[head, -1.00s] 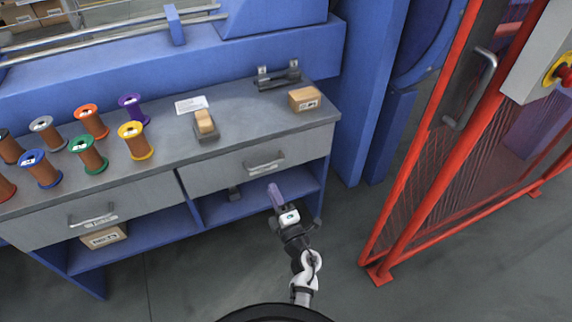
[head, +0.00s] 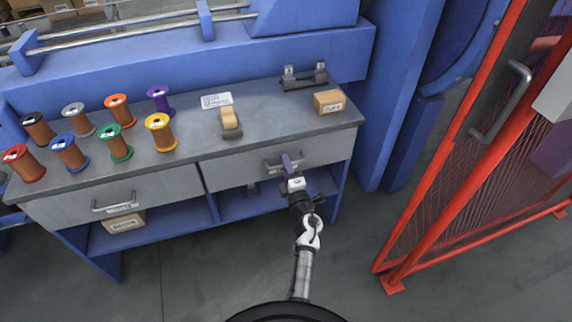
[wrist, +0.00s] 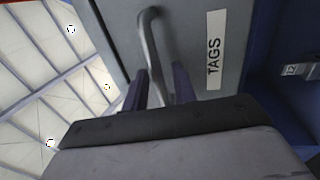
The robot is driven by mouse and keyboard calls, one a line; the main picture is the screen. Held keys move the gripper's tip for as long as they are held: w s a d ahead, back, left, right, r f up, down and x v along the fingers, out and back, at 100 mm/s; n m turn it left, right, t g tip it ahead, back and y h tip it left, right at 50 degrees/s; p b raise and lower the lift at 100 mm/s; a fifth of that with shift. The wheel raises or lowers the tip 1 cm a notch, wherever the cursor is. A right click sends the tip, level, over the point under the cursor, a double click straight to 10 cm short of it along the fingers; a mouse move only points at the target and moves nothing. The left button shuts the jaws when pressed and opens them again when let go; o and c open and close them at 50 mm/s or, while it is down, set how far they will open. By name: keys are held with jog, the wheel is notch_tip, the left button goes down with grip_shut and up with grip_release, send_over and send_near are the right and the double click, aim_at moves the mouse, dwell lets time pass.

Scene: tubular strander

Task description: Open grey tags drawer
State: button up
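The grey tags drawer (head: 235,168) is the right-hand drawer under the bench top, and its front looks flush with the bench. In the wrist view its grey front (wrist: 190,25) carries a white label (wrist: 214,48) reading TAGS. Its metal bar handle (head: 272,168) also shows in the wrist view (wrist: 148,40). My gripper (head: 288,163) is at the handle. In the wrist view its two purple fingers (wrist: 160,88) stand apart, with the bar running between them. Whether either finger touches the bar is unclear. The lower end of the handle is hidden behind my gripper.
The bench top (head: 190,130) holds several coloured spools, a wooden-topped block (head: 229,120) and a cardboard box (head: 328,102). A second drawer (head: 110,200) is on the left. A red mesh gate (head: 450,180) stands right. The floor (head: 215,275) before the bench is clear.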

jog(key=shift+w+a, duration=0.1)
jog(key=shift+w, duration=0.1)
grip_shut()
dwell(0.3)
